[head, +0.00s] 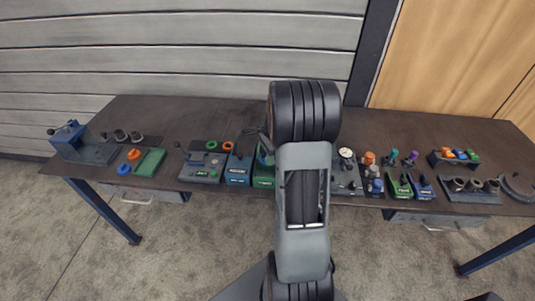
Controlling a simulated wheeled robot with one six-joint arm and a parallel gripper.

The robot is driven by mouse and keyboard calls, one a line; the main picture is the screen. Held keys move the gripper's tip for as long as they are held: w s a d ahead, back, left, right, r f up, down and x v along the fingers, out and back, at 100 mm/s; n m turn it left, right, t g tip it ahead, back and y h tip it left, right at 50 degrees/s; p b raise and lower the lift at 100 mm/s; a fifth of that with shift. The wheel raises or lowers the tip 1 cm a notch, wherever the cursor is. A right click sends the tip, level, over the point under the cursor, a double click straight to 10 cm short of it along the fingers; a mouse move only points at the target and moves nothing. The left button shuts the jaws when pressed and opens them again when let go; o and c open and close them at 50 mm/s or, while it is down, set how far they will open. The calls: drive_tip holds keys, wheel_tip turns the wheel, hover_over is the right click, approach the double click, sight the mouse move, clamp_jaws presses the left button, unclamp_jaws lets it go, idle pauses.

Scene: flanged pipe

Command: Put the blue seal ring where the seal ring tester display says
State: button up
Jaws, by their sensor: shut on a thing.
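A blue ring-like piece (124,169) lies at the front left of the table, beside an orange one (134,154); I cannot tell whether it is the blue seal ring. A grey device with a lever and a small lit green display (201,174) stands left of centre and looks like the tester; its text is too small to read. A green ring (211,145) and an orange ring (228,146) lie behind it on a dark mat. A blue labelled bin (238,171) and a green bin (263,175) stand right of it. My gripper is hidden behind my arm.
A green tray (149,162) and a blue vise-like tool (72,140) are at the left. Right of my arm stand a dial gauge (346,154), small knobs, green and blue holders (422,188), and a dark block with cylinders (470,190). The back strip of the table is clear.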

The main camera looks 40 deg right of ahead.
drive_tip(key=shift+f, duration=0.1)
drive_tip(key=shift+f+b, duration=1.3)
drive_tip(key=shift+f, duration=0.7)
drive_tip(key=shift+f+b, duration=0.6)
drive_tip(key=shift+f, duration=0.4)
drive_tip(key=shift+f, duration=0.15)
